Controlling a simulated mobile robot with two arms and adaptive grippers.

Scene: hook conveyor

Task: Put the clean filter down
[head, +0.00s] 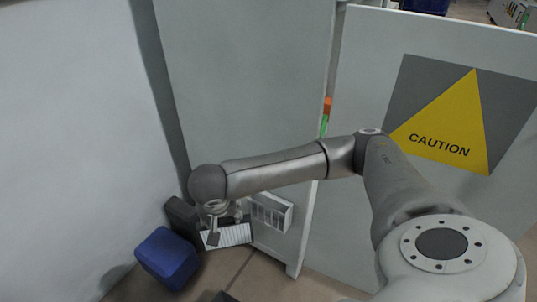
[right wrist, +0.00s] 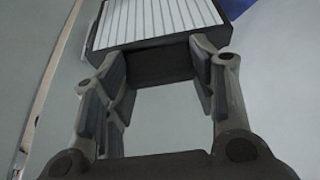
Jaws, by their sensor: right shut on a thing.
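The filter, with white pleats in a dark frame, shows low in the head view (head: 236,235), and large at the top of the right wrist view (right wrist: 155,22). My right gripper (head: 213,236) reaches down to it from the end of my arm. In the right wrist view my right gripper (right wrist: 160,66) has its two fingers closed against the sides of the filter's dark lower part. The filter is held near the floor beside the grey cabinet; whether it touches anything below, I cannot tell. My left gripper is not in view.
A blue box (head: 168,258) lies on the floor left of the filter, with a dark object (head: 181,216) behind it. A white slotted unit (head: 271,211) sits low on the cabinet door (head: 240,90), right of the filter. A panel with a caution sign (head: 440,120) stands at right.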

